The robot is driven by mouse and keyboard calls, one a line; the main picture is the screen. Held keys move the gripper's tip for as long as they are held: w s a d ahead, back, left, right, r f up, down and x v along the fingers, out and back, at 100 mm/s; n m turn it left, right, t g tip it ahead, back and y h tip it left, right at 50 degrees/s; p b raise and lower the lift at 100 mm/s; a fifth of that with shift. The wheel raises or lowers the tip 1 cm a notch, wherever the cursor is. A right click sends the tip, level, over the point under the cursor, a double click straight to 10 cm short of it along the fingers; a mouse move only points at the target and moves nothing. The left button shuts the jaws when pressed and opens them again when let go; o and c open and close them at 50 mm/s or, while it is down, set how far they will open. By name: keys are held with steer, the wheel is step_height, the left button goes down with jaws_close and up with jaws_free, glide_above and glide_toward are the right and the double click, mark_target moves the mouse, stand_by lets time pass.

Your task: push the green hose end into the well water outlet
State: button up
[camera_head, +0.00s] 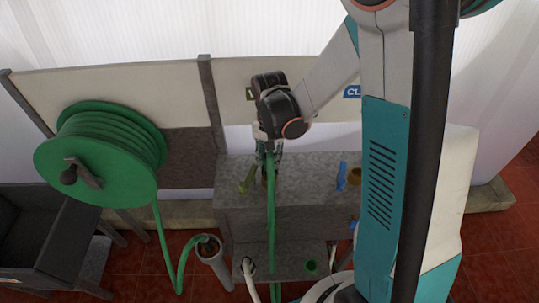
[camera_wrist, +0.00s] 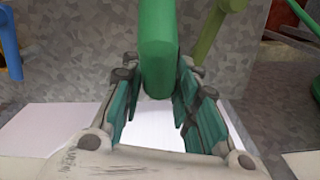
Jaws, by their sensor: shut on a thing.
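My gripper (camera_head: 268,150) is shut on the green hose (camera_head: 271,215), in front of the grey outlet bench. The hose hangs down from the fingers in the head view; it also fills the space between the fingers in the wrist view (camera_wrist: 158,55). An olive-green lever (camera_head: 248,180) is just left of the hose in the head view and to its right in the wrist view (camera_wrist: 215,25). A brass-coloured outlet is mostly hidden behind the hose. A green sign (camera_head: 250,94) above is mostly covered by my wrist, so its words cannot be read. The hose tip's contact is unclear.
A blue lever (camera_head: 341,176) and brass outlet (camera_head: 354,177) sit farther right, under a blue sign (camera_head: 352,91) partly hidden by my arm. A green hose reel (camera_head: 95,160) stands left. A grey tube (camera_head: 213,260) and a green ring (camera_head: 311,267) are below.

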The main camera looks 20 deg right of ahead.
steer(key=shift+f+b, duration=1.1)
steer(key=shift+f, duration=0.2)
steer(key=shift+f, duration=0.25)
steer(key=o, duration=1.1)
steer(key=shift+r, duration=0.1)
step_height(320, 180, up, 12)
steer(key=shift+f, duration=0.1)
steer(key=shift+s+r+b, duration=0.2)
steer(key=shift+r+b, duration=0.05)
steer(key=shift+b, duration=0.1)
steer(key=shift+s+r+n+t+b, duration=0.65)
steer(key=shift+s+n+t, duration=0.5)
steer(key=shift+s, duration=1.3)
steer(key=shift+s+r+n+t+b, duration=0.7)
steer(key=shift+s+n+t, duration=0.45)
steer(key=shift+s, duration=1.25)
steer(key=shift+s+r+n+t+b, duration=0.65)
steer(key=shift+s+n+t, duration=0.5)
steer(key=shift+s, duration=1.3)
